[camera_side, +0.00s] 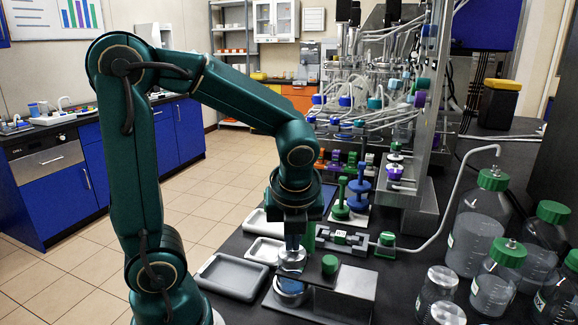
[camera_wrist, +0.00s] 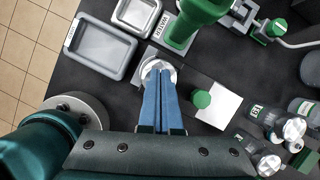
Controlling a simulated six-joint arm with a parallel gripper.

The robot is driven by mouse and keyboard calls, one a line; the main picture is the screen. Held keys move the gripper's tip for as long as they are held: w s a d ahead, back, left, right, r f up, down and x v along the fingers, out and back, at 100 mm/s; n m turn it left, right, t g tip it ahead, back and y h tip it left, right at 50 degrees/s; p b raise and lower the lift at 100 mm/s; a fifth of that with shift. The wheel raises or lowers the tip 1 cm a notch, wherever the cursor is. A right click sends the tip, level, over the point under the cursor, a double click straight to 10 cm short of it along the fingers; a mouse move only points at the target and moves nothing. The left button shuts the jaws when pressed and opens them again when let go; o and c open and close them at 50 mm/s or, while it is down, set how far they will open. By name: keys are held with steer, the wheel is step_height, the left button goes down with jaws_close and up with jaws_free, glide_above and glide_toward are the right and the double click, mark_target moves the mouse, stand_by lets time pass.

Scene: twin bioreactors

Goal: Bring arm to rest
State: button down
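In the side view my arm reaches over the black bench and bends down. My gripper (camera_side: 293,246) points downward there, with its tips at a silver round piece (camera_side: 291,262). In the wrist view my gripper (camera_wrist: 160,78) shows two blue fingers side by side with a narrow gap. Their tips overlap the silver round piece (camera_wrist: 156,68). I cannot tell whether they grip it or only stand over it. In the side view a round blue-and-silver part (camera_side: 290,291) sits below the silver piece.
A green knob (camera_side: 330,265) on a metal plate (camera_side: 345,292) is just right of my gripper. A grey tray (camera_side: 232,276) lies to the left. Green-capped bottles (camera_side: 475,232) crowd the right. Tubing and the reactor frame (camera_side: 428,190) stand behind. Floor (camera_side: 225,165) lies left of the bench.

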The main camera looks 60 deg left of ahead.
stand_by(0.4)
steer(key=shift+r, duration=3.45)
steer(key=s+d+f+n+t+h, duration=0.1)
steer(key=d+n, duration=0.3)
steer(key=n, duration=0.7)
steer(key=s+d+f+n+t+h, duration=0.1)
steer(key=s+d+n+t+h, duration=0.1)
steer(key=n, duration=0.9)
steer(key=shift+s+d+f+t+h, duration=0.15)
steer(key=shift+s+d+t+h, duration=0.35)
steer(key=shift+s+d, duration=0.7)
